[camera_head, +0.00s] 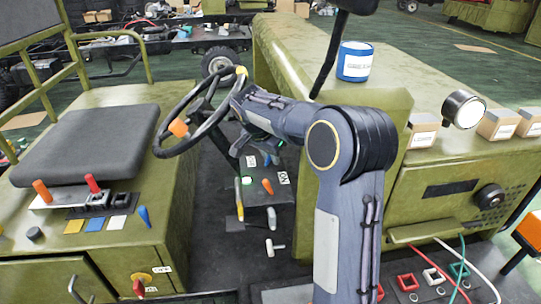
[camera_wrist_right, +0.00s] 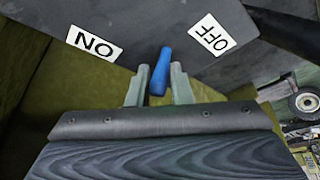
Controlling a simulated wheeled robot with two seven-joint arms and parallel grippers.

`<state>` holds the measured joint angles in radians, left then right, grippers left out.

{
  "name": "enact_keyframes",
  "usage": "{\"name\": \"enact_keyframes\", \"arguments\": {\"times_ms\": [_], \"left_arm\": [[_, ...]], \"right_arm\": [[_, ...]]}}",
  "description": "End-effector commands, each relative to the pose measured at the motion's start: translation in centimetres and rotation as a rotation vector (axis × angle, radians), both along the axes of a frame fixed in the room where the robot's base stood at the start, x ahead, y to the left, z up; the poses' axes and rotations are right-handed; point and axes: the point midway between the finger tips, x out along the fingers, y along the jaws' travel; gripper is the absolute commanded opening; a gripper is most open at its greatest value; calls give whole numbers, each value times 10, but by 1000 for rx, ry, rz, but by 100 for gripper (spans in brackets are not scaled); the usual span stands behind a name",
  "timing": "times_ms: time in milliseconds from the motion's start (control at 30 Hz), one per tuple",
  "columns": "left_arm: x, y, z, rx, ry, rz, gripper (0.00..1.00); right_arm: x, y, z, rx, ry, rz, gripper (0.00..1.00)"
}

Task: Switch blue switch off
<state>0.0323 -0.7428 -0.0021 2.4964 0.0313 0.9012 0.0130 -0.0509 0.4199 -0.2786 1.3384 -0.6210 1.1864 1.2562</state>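The blue switch (camera_wrist_right: 161,72) is a small rounded lever on a dark panel. In the right wrist view it stands between my right gripper's two fingers (camera_wrist_right: 160,84), slightly tilted, with a narrow gap visible on each side. The ON label (camera_wrist_right: 94,43) is left of it and the OFF label (camera_wrist_right: 208,36) right of it, both upside down there. In the head view my right gripper (camera_head: 262,147) reaches down to the panel beside the steering wheel, and the blue switch (camera_head: 267,160) is small and partly hidden there. My left gripper is not in view.
The steering wheel (camera_head: 205,110) is close to my right arm. An orange lever (camera_head: 267,187) and a yellow lever (camera_head: 239,190) are near the panel. Another blue lever (camera_head: 144,216) is by the seat (camera_head: 88,145). A blue-labelled can (camera_head: 355,62) stands on the green hood.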

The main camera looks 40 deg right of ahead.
Motion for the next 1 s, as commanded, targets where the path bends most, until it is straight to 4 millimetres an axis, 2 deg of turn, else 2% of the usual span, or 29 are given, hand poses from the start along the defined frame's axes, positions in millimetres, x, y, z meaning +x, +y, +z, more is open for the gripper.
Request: {"name": "enact_keyframes", "arguments": {"times_ms": [33, 100, 267, 500, 800, 833, 933, 1000], "left_arm": [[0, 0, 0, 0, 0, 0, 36], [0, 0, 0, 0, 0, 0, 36], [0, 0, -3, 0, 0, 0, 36], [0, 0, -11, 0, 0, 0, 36], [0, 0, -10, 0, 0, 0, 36], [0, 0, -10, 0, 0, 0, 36], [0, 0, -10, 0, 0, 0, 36], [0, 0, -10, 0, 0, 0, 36]], "right_arm": [[0, 0, 0, 0, 1, 0, 7], [0, 0, 0, 0, 1, 0, 0], [1, 3, -1, -39, 26, 5, 0], [4, 9, 1, -207, 117, 3, 0], [4, 8, 3, -219, 122, 1, 0], [4, 8, 3, -218, 122, 1, 23], [4, 8, 3, -218, 122, 1, 36], [4, 8, 3, -217, 122, 0, 39]]}}
